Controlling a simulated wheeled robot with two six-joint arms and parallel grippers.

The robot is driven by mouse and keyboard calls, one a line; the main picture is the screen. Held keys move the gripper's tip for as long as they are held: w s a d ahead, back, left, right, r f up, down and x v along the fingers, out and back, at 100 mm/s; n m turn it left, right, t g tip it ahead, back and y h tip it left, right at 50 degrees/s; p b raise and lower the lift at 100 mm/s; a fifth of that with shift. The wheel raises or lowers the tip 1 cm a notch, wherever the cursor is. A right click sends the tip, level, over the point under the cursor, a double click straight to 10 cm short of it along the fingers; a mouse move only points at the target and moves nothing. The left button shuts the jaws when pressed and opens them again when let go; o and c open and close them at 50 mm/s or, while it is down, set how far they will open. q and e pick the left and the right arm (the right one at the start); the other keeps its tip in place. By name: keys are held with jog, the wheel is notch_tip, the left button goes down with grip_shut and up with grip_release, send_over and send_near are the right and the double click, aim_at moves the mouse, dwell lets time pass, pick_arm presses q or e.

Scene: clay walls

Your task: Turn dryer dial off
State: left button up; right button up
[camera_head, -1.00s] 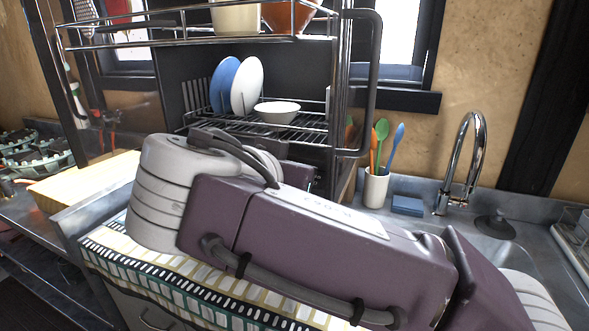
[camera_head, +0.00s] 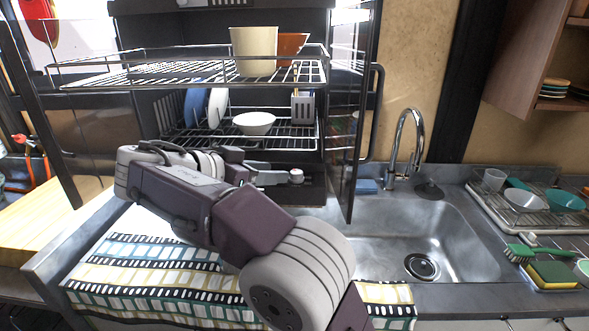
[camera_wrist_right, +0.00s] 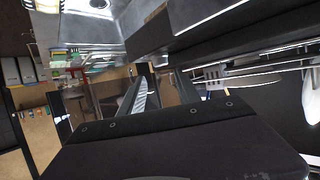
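The dish dryer (camera_head: 345,120) stands open on the counter, with wire racks of dishes inside. A small round pale knob, which looks like its dial (camera_head: 296,176), is on the dark base below the lower rack. My right gripper (camera_head: 276,174) is just left of this knob, with its fingers pointing right toward it. I cannot tell whether they touch. In the right wrist view, the two fingers (camera_wrist_right: 160,90) are apart with nothing seen held between them. The dial's pointer is too small to read. My left gripper is not in view.
The dryer's right door (camera_head: 352,140) stands open beside the knob. A cream cup (camera_head: 254,50) is on the upper rack; a white bowl (camera_head: 254,123) and plates are on the lower. The sink (camera_head: 410,240) and tap (camera_head: 407,140) are at right. A patterned cloth (camera_head: 150,270) covers the front counter.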

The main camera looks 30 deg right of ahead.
aim_at(295, 172)
jog(key=b+x, duration=0.1)
jog(key=x, duration=0.7)
jog(key=shift+w+a, duration=0.1)
jog(key=shift+c, duration=0.3)
